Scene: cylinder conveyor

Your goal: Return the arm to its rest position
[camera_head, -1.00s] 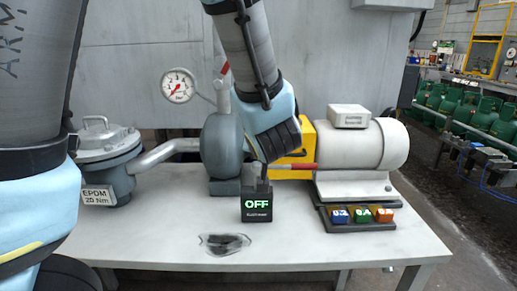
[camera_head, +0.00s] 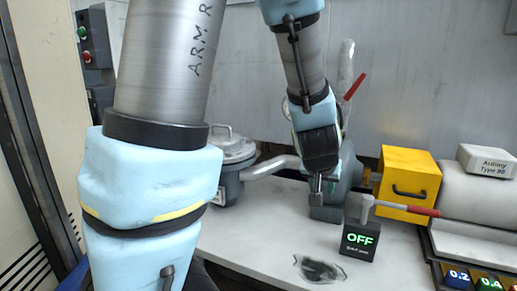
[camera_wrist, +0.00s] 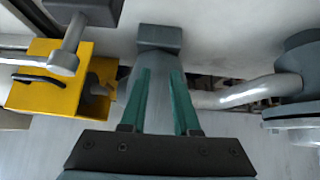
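My gripper (camera_head: 316,196) points down in front of the grey pump (camera_head: 348,170), to the left of the black box reading "OFF" (camera_head: 360,241). In the wrist view my gripper (camera_wrist: 161,72) shows two green fingers set apart, with the grey pump body seen between and beyond them. I see nothing held. The lever with a red handle (camera_head: 405,208) stands over the box, its handle pointing right, apart from my gripper. My arm is bent and raised over the table.
The white table (camera_head: 250,235) carries a dark smudge (camera_head: 320,269), a valve with a pipe (camera_head: 228,160), a yellow guard (camera_head: 408,180), a motor (camera_head: 475,205) and numbered buttons (camera_head: 458,278). A panel with red and green buttons (camera_head: 86,45) is at the left. The table front is mostly clear.

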